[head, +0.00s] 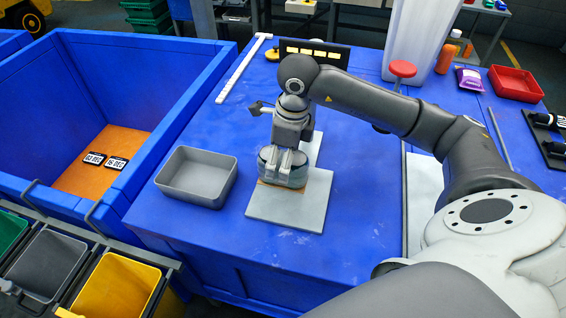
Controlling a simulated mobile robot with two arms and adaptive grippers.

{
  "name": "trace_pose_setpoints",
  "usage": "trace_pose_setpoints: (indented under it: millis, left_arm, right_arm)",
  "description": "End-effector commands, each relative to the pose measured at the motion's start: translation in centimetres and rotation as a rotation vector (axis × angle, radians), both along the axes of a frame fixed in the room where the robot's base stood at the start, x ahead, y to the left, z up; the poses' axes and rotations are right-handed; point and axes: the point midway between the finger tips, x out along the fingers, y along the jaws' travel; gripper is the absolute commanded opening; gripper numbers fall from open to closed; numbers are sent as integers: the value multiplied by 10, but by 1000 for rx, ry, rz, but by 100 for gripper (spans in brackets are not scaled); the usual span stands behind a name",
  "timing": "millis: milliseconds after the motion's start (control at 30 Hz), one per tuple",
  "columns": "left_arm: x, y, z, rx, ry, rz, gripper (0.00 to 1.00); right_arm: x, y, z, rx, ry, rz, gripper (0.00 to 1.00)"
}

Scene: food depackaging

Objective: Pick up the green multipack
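I cannot make out a green multipack in the head view. My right gripper (284,163) points down over the grey square board (285,208) on the blue table. It is right at a small clear-looking pack with a brownish base (268,182), which it partly hides. I cannot tell whether the fingers touch this pack or how far apart they are. My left gripper is not in view.
A grey open tray (197,177) stands left of the board. A large blue bin (170,150) holds two black date labels on its orange floor. Green, grey and yellow (118,285) bins are at lower left.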

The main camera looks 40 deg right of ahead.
Motion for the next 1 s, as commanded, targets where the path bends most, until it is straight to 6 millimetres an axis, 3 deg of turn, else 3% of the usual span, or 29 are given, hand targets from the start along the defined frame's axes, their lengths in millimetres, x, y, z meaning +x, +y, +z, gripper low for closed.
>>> trace_pose_setpoints:
  millis: [33, 200, 467, 1000]
  left_arm:
    - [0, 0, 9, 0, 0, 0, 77]
    - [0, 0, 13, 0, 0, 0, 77]
    - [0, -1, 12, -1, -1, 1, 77]
    - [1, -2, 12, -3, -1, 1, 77]
  right_arm:
    - [1, 2, -3, 2, 5, 1, 80]
    - [3, 3, -24, 1, 2, -1, 80]
    - [4, 3, -28, 1, -1, 0, 80]
    - [4, 3, -26, 1, -3, 0, 15]
